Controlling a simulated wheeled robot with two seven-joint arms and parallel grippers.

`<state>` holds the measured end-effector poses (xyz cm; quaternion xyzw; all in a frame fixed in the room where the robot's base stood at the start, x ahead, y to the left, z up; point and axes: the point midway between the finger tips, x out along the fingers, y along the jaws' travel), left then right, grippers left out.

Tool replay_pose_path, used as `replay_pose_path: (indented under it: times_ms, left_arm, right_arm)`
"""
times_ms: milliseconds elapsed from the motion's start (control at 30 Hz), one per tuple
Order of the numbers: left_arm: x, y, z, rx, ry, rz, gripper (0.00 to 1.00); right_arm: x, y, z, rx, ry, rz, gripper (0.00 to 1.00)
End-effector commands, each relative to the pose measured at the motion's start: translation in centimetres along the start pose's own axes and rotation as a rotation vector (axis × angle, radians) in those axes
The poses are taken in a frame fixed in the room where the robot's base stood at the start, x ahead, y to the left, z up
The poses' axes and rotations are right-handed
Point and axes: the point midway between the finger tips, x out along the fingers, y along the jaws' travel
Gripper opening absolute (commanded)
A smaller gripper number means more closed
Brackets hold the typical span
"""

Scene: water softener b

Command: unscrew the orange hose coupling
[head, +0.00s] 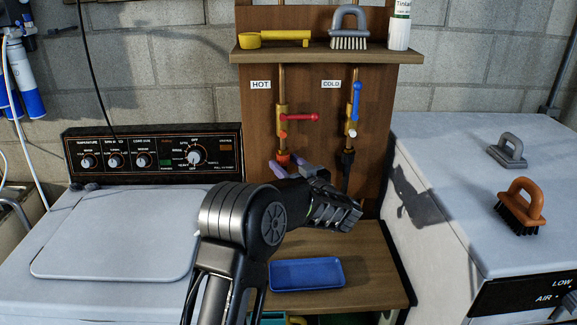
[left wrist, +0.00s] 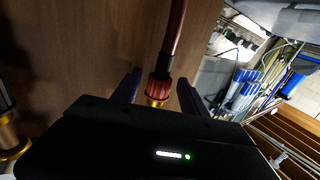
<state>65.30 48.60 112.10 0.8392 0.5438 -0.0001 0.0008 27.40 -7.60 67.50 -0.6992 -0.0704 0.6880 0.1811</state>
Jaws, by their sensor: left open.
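The orange hose coupling (head: 283,158) sits under the HOT valve (head: 282,118) with the red lever, on the wooden panel. In the left wrist view the coupling (left wrist: 158,88) looks red-orange and ribbed, with a brass fitting at one end and a dark red hose at the other. My left gripper (head: 294,169) is open at the coupling, its two fingers on either side of it in the left wrist view. I cannot tell whether the fingers touch it. My arm hides the hose below in the head view. My right gripper is not in view.
The COLD valve (head: 352,115) with its blue lever and black coupling (head: 347,158) is close on the right. A shelf (head: 326,56) above holds a yellow tool, a brush and a bottle. A blue tray (head: 306,274) lies on the wooden surface below. Appliances flank both sides.

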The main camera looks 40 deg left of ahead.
Motion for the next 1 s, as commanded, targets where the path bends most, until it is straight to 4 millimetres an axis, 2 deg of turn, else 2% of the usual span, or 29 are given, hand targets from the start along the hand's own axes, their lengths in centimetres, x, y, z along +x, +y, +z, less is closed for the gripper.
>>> replay_pose_path:
  times_ms: [300,533,1000]
  left_arm:
    - [0.0,0.0,-0.82,0.0,0.0,0.0,0.51]
    - [0.0,-0.01,-0.71,0.0,0.0,0.0,0.51]
    - [-0.01,-0.01,-0.7,0.0,0.0,0.0,0.13]
  right_arm:
    - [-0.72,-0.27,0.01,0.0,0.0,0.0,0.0]
    - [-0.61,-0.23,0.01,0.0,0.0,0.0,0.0]
    - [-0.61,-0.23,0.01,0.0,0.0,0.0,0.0]
